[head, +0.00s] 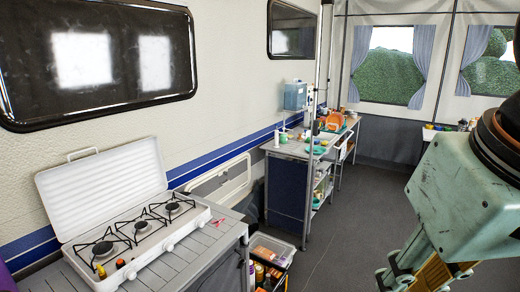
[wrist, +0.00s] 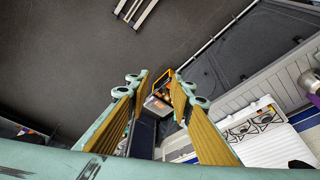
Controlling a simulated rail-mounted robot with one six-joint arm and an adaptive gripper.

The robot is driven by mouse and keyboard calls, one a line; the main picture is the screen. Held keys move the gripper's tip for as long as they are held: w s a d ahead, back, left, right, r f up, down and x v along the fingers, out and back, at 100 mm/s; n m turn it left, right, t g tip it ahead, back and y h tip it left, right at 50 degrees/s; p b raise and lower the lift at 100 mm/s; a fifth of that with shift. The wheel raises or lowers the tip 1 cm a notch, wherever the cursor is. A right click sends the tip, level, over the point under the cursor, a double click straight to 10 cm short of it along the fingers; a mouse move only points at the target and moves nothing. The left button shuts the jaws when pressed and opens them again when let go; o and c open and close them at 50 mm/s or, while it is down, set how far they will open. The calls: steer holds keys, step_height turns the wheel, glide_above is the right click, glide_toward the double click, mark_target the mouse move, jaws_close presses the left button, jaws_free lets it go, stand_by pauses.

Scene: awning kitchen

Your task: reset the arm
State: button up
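My gripper (wrist: 160,82) shows in the wrist view with its two yellow-padded fingers spread apart and nothing between them. In the head view, my gripper (head: 425,272) is at the lower right, pointing down, with part of it cut off by the frame edge. My teal arm fills the right side of that view. The gripper is in the air over the dark floor, clear of the furniture. Its fingertips touch nothing that I can see.
A white gas stove (head: 140,228) with its lid up stands on a grey table (head: 212,242) at the left. A black crate (head: 279,250) of goods is on the floor. A cluttered counter (head: 292,152) stands behind. The dark floor (head: 340,225) in the middle is clear.

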steer(key=s+f, duration=0.1)
steer(key=s+d, duration=0.1)
steer(key=s, duration=0.1)
steer(key=shift+f, duration=0.4)
steer(key=shift+o, duration=0.5)
stand_by(1.4)
